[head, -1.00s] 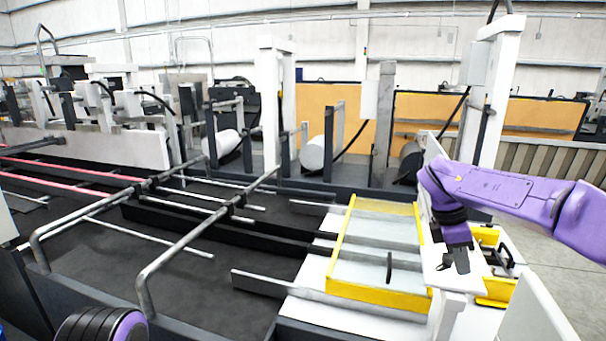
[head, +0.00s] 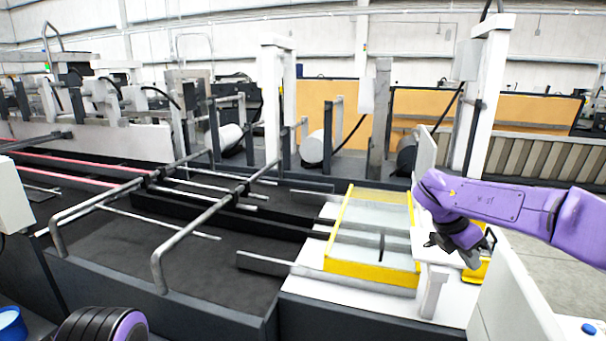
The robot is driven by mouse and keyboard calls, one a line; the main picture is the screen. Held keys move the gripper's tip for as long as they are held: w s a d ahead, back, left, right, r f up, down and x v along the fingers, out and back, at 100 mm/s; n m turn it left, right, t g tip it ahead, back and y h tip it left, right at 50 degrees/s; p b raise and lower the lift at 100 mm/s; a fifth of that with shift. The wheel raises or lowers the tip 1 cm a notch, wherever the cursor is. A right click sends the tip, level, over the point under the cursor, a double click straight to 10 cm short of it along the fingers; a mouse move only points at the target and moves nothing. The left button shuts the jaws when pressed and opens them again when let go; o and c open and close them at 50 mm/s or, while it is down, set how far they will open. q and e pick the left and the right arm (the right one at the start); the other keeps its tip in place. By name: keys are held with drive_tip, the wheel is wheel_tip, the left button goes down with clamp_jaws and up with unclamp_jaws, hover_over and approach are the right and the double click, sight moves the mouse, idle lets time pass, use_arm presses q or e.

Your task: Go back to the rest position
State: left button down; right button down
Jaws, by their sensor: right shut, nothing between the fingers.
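My right arm comes in from the right in purple. My right gripper (head: 437,243) is shut and empty, tilted over the white plate at the right side of the yellow-edged tray (head: 372,273). Its fingertips are dark and small in the picture. My left gripper is not in view; a dark ribbed, purple-ended part of my own body shows at the bottom left.
The folder gluer's metal rails (head: 205,215) run over its dark bed (head: 110,240). A white upright panel (head: 512,290) stands close below my right arm. A white post (head: 433,290) rises in front of the tray. A blue container (head: 12,325) shows at lower left.

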drive_tip(key=s+a+f+n+t+h+b, duration=0.1)
drive_tip(key=s+f+n+t+b, duration=0.2)
drive_tip(key=f+n, duration=1.1)
drive_tip(key=s+a+f+n+t+h+b, duration=0.15)
drive_tip(key=f+n+t, duration=0.45)
drive_tip(key=f+n, duration=0.9)
drive_tip(key=s+a+f+n+g+y+b, duration=0.1)
drive_tip(key=s+f+n, duration=0.4)
drive_tip(key=s, duration=0.6)
drive_tip(key=s+a+f+n+g+y+b, duration=0.1)
drive_tip(key=s+f+n+g+y+b, duration=0.1)
drive_tip(key=s+f+n, duration=0.3)
drive_tip(key=s+a+f+n+g+y+b, duration=0.1)
drive_tip(key=s+f+n, duration=0.4)
drive_tip(key=s+f, duration=0.6)
drive_tip(key=s+g+y+b, duration=0.1)
drive_tip(key=s+y, duration=0.1)
drive_tip(key=s, duration=0.5)
drive_tip(key=shift+a+n+g, duration=0.3)
drive_tip(key=shift+g, duration=0.1)
drive_tip(key=shift+w, duration=0.1)
